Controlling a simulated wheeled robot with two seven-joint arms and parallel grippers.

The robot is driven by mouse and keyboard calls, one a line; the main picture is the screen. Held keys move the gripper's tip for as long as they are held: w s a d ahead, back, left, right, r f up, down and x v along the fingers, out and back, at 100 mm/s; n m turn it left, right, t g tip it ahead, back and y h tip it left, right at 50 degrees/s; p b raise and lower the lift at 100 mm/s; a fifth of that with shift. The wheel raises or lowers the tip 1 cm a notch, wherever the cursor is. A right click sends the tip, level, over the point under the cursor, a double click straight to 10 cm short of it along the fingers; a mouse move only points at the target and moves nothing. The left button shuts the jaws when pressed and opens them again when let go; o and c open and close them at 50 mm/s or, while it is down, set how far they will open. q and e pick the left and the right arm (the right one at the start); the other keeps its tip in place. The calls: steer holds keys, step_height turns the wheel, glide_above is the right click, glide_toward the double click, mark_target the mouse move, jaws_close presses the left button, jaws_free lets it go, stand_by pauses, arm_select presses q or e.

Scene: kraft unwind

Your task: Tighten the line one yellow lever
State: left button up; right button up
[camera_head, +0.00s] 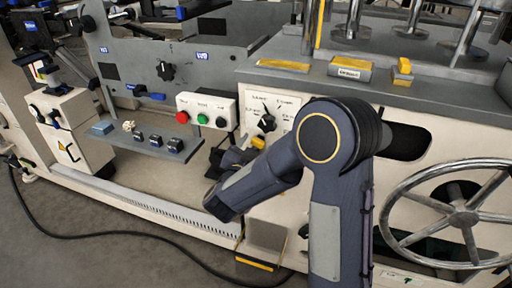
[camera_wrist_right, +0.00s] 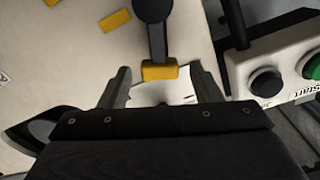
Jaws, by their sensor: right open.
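In the right wrist view, the yellow lever shows as a dark arm with a yellow end (camera_wrist_right: 160,71). My right gripper (camera_wrist_right: 164,86) is open, with one finger on each side of the yellow end and gaps visible, so it is not clamped on it. In the head view, yellow parts (camera_head: 236,158) show on the machine front beside my right forearm, which hides much of that area. My right gripper is mostly hidden there. My left gripper is not in view.
A button box (camera_head: 207,110) with red, green and black buttons sits close by; it also shows at the right in the wrist view (camera_wrist_right: 285,70). A rotary selector (camera_head: 266,122) is above my forearm. A handwheel (camera_head: 455,215) is at the right. A black cable (camera_head: 130,237) lies on the floor.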

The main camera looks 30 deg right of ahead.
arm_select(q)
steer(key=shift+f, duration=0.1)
arm_select(e)
steer(key=shift+w+d, duration=0.3)
steer(key=shift+d, duration=0.05)
jaws_close()
